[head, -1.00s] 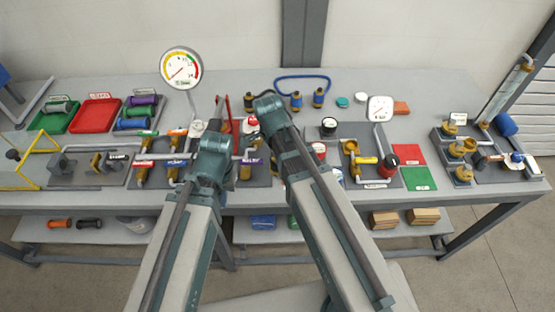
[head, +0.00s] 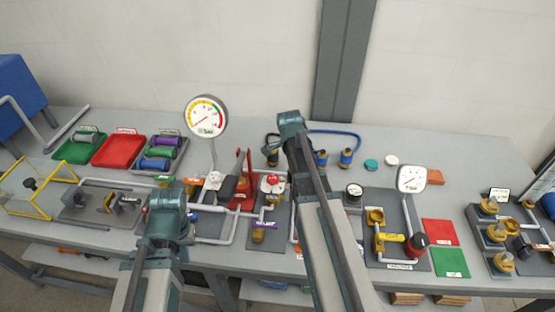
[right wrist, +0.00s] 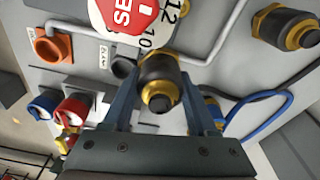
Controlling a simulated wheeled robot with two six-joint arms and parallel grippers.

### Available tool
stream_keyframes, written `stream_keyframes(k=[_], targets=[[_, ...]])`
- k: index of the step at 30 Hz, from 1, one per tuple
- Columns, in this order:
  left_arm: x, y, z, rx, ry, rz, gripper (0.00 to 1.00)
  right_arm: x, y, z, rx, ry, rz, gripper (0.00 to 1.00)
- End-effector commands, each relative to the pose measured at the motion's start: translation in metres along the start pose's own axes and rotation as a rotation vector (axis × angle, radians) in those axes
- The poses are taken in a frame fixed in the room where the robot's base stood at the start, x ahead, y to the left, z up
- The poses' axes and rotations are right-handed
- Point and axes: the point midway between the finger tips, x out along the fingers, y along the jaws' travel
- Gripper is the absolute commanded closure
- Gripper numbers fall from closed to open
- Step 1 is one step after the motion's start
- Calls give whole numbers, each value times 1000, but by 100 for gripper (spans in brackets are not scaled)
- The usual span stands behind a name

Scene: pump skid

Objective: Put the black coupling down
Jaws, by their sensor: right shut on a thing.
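In the right wrist view my right gripper (right wrist: 160,85) is shut on a black coupling (right wrist: 158,72) with brass ends, which sits between the two fingers. In the head view its jaws and the held coupling are hidden by my right arm, which reaches over the middle of the bench (head: 460,150). Another black and brass coupling (right wrist: 286,27) lies at the upper right of the wrist view, apart from the gripper. My left gripper (head: 168,208) is low at the left in the head view; its fingers cannot be made out.
Two blue couplings (head: 346,158) and a blue hose (head: 335,131) lie at the back. A large dial gauge (head: 206,117) stands left of the right arm. Red (head: 439,232) and green (head: 451,263) mats lie at the right. A red tray (head: 118,149) lies at the left.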

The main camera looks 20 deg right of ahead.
Motion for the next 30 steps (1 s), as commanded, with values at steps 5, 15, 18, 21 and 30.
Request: stream_keyframes(k=[5,15,18,21,30], targets=[[0,0,0,0,0,0,100,1,-2,-6,9,0,1,100],[4,0,0,0,0,0,100,6,-41,-12,8,0,1,100],[7,1,0,0,0,0,100,9,-65,-18,9,0,1,100],[9,1,-1,0,0,0,100,12,-91,-23,10,0,1,100],[14,1,-1,0,0,0,100,18,-145,-36,8,0,1,100]])
